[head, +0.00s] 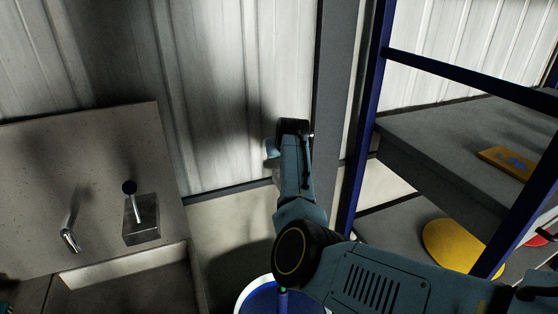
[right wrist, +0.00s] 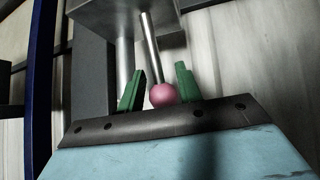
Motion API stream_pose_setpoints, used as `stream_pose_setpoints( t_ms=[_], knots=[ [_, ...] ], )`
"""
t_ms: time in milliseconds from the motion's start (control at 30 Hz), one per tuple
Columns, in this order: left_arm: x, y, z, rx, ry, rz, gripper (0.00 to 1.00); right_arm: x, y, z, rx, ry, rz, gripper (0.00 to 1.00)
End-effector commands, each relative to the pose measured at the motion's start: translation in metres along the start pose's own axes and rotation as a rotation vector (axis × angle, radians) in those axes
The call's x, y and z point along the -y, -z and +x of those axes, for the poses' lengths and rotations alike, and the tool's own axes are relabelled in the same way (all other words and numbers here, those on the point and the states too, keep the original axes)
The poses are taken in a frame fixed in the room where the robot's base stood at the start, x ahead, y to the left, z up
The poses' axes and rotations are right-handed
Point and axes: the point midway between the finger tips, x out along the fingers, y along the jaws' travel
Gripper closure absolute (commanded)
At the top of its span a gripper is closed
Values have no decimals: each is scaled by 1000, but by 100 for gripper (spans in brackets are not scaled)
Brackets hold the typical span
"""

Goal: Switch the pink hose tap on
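The pink ball knob (right wrist: 163,96) of the tap shows in the right wrist view, at the end of a metal lever (right wrist: 152,48) that comes out of a grey box (right wrist: 125,15). My right gripper (right wrist: 160,88) has its two green fingers apart, one on each side of the knob. The knob sits close to the gripper's dark palm edge; I cannot tell if it touches. In the head view my right arm reaches up to the wall and hides the pink tap and the fingertips.
A bucket (head: 262,296) is below my right arm. A blue-framed shelf (head: 363,120) with a yellow item (head: 505,160) stands close on the right.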

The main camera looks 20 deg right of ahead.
Motion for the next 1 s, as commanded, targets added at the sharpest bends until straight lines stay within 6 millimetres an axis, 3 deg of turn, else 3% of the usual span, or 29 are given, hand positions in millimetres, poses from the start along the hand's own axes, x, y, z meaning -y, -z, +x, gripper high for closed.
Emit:
stream_pose_setpoints(
  t_ms=[467,733,1000],
  knots=[
    [-1,-2,7,2,-2,-1,100,-3,-2,5,1,-2,2,65],
    [-1,-1,7,2,-1,-1,100,-3,-2,5,0,-2,3,100],
    [-1,1,8,-1,-1,-2,100,-7,-2,5,-7,-6,8,100]
  ],
)
